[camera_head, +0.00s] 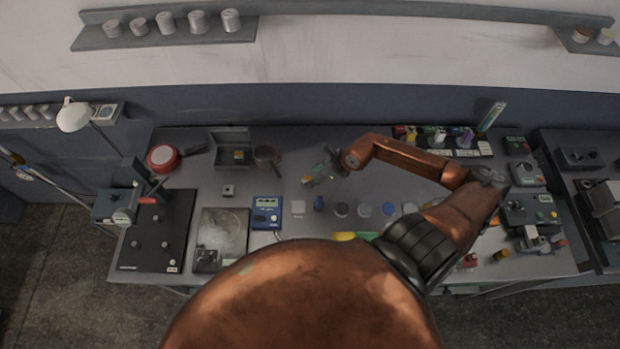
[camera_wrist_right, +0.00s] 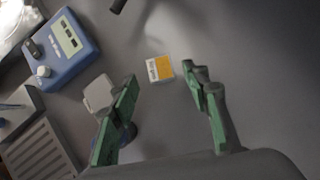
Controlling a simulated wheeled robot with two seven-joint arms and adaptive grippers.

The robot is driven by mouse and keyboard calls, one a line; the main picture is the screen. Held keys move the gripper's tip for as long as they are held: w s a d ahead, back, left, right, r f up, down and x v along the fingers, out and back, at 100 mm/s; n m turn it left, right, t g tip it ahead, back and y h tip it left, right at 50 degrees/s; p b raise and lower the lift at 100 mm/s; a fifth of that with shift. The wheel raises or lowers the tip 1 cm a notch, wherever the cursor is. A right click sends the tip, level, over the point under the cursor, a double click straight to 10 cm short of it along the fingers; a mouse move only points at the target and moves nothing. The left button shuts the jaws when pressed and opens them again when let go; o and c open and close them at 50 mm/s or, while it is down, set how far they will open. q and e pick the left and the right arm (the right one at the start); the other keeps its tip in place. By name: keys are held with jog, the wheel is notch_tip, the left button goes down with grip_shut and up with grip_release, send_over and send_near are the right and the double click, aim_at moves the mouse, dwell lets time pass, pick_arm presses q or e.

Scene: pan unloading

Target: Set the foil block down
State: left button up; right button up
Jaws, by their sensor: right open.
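A small white and orange block, which I take to be the foil block, shows in the right wrist view (camera_wrist_right: 160,68). It looks flat on the grey tabletop, just beyond my fingertips and near the middle of the gap. In the head view my right gripper (camera_head: 325,171) is over the middle of the table; a small yellowish patch (camera_head: 308,181) shows beside it. In the right wrist view my right gripper (camera_wrist_right: 163,84) has its green fingers spread wide, with nothing between them. My left gripper is not in view.
A blue meter (camera_head: 267,212) and a pale square block (camera_head: 298,208) lie near the gripper. A small pan (camera_head: 267,155) and an open grey box (camera_head: 230,136) stand left of it. Bare tabletop lies around the block.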

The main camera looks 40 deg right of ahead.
jog(key=b+v, duration=0.1)
jog(key=v, duration=0.7)
jog(key=shift+s+r, duration=0.1)
jog(key=shift+r, duration=0.05)
